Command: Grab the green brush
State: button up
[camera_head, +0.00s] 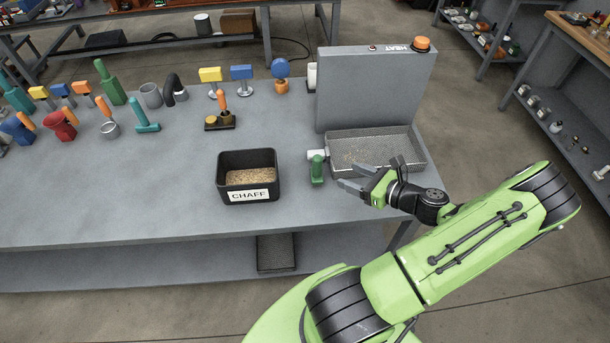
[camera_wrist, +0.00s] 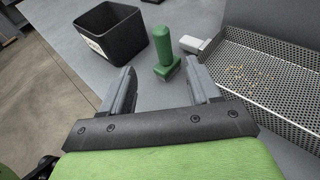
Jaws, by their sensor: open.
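A small green brush (camera_head: 317,170) stands upright on the workbench, between the black chaff bin and the perforated tray. In the wrist view the green brush (camera_wrist: 164,50) has a thick handle and a wider base, and it shows between and just beyond the fingertips. My gripper (camera_head: 351,177) is open and empty, just right of the brush in the head view, with its fingers pointing towards it. In the wrist view the gripper's (camera_wrist: 160,72) two grey fingers are apart. They do not appear to touch the brush.
The black chaff bin (camera_head: 247,193) stands left of the brush. A perforated metal tray (camera_head: 420,160) with a white handle (camera_head: 316,155) is close on the right, before a grey heater box (camera_head: 374,90). A teal brush (camera_head: 147,127) and several tools stand further left. The front left bench is clear.

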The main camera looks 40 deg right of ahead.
aim_at(317, 169)
jog(key=x, duration=0.5)
jog(key=b+x, duration=0.1)
jog(key=x, duration=0.9)
jog(key=shift+d+f, duration=0.25)
jog(key=shift+f, duration=0.05)
jog(key=shift+s, duration=0.1)
